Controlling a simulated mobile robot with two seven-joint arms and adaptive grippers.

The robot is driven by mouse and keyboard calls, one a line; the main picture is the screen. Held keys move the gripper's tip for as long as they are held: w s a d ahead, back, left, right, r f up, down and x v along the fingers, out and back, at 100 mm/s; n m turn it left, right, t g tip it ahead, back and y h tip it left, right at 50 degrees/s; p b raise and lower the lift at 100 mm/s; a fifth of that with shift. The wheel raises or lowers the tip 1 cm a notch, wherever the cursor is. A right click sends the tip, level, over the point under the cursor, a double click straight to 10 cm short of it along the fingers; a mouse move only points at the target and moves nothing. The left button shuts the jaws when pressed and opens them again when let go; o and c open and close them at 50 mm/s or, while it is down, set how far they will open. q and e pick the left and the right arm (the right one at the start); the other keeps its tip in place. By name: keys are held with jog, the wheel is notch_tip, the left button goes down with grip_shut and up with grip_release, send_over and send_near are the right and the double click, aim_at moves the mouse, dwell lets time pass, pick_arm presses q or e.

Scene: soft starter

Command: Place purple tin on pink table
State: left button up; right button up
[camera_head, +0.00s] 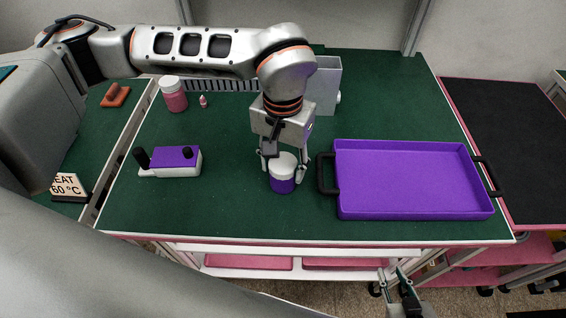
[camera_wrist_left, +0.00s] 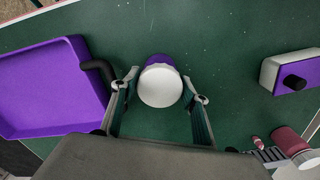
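The purple tin (camera_head: 283,184) is a small upright jar with a white lid and a purple lower body, on the green bench top near its front edge. It also shows in the left wrist view (camera_wrist_left: 160,85). My left gripper (camera_head: 284,176) points down over the tin, one finger on each side. In the left wrist view its fingers are spread, with gaps between them and the tin. My right gripper (camera_head: 396,278) is low at the bottom of the head view, away from the bench top; its opening is unclear. A pink-edged table (camera_head: 518,222) with a black top stands at the right.
A purple tray (camera_head: 412,212) with black handles lies just right of the tin. A white and purple device (camera_head: 172,171) is to the left. A pink jar (camera_head: 174,98), a small bottle (camera_head: 203,101) and a grey box (camera_head: 325,88) stand further back. The black top (camera_head: 510,140) is clear.

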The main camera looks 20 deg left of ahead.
pick_arm(q)
jog(key=shift+o, duration=0.6)
jog(key=shift+r, duration=0.15)
jog(key=shift+r, duration=0.35)
notch_tip(320, 180, up, 11)
jog(key=shift+r, duration=0.2)
